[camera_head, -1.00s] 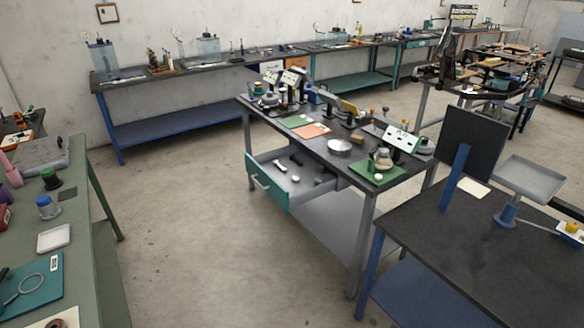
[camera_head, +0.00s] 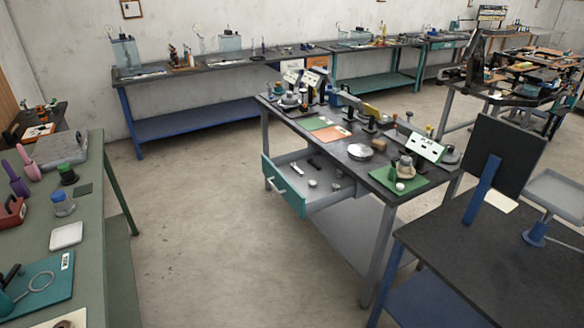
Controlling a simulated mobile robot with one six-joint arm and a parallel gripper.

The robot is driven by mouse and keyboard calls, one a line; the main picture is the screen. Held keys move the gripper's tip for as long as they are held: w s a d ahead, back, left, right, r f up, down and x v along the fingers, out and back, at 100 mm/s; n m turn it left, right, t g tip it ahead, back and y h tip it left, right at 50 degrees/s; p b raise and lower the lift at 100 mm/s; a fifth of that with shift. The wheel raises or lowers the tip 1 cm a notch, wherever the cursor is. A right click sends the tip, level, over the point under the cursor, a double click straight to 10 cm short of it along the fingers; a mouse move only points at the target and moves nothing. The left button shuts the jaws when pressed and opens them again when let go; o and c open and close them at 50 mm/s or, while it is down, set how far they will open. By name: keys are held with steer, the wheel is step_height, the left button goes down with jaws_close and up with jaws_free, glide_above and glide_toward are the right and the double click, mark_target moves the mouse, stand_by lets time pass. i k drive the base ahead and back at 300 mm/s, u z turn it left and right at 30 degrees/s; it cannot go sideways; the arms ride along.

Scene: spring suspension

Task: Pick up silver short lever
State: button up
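The open teal-fronted drawer (camera_head: 283,187) juts out from the middle dark-topped workbench (camera_head: 345,172). Inside it lie a small pale silvery piece (camera_head: 297,170), a dark elongated piece (camera_head: 314,164) and small round light parts (camera_head: 335,186). The pale piece could be the silver short lever, but it is too small to tell for sure. My gripper is not in view.
The bench top holds a silver dish (camera_head: 360,151), a green mat (camera_head: 399,180) and several instruments. A green-topped bench (camera_head: 85,230) stands at left, a dark table (camera_head: 500,265) at right. Open floor (camera_head: 215,240) lies before the drawer.

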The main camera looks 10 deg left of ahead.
mark_target(293, 165)
steer(key=u, duration=0.05)
steer(key=i, duration=1.3)
steer(key=z, duration=0.4)
steer(key=k, duration=0.15)
steer(key=u, duration=2.45)
steer(key=k, duration=0.55)
steer(key=z, duration=0.1)
